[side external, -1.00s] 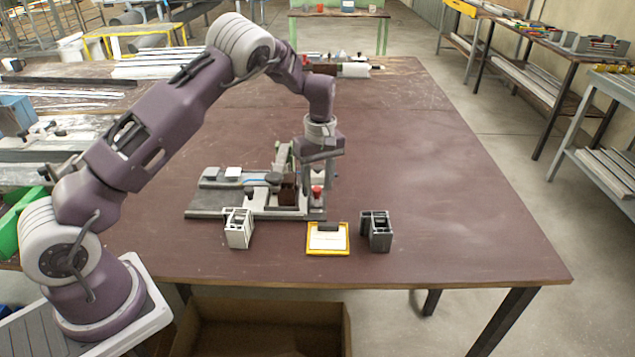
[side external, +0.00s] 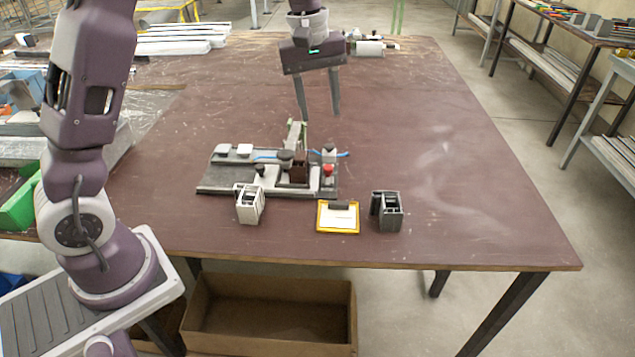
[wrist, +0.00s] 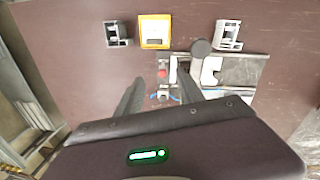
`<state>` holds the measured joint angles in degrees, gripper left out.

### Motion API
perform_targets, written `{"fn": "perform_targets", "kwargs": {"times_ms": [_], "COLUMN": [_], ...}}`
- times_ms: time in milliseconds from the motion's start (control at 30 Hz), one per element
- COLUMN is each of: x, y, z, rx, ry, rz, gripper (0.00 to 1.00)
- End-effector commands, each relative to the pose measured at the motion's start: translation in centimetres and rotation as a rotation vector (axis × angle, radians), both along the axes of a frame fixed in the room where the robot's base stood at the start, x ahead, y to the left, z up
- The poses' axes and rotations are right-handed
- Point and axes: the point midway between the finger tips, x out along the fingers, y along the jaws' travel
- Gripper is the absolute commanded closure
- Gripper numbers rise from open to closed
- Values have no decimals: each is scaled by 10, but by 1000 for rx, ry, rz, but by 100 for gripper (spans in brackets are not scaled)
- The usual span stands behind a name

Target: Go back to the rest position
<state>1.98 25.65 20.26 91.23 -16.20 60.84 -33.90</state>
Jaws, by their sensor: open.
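My gripper (side external: 318,108) is open and empty, raised well above the bench, with its two fingers pointing down and apart. In the wrist view its fingers (wrist: 165,95) frame the clamp fixture from above. The clamp fixture (side external: 225,188) lies on the brown table below, with a grey base, a dark brown block, a red knob (side external: 327,170) and a green upright part. The gripper touches none of it. The fixture also shows in the wrist view (wrist: 245,72), partly hidden by my fingers.
An open cardboard box (side external: 270,312) is below the front edge. The table's right side is clear.

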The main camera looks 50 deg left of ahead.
Motion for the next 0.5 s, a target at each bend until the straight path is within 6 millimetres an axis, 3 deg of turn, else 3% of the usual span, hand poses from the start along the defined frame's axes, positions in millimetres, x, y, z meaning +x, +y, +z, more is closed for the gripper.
{"fn": "perform_targets", "kwargs": {"times_ms": [33, 100, 200, 333, 400, 500], "x": [-27, -71, -142, -222, -251, -275], "y": [-12, -28, -49, -65, -68, -68], "z": [29, 60, 85, 83, 74, 62], "rx": [-9, 2, 59, 190, 260, 331], "ry": [-52, -123, -225, -328, -360, -384], "rz": [-84, -231, -457, -723, -827, -917], "gripper": [55, 55, 55, 55, 55, 55]}}
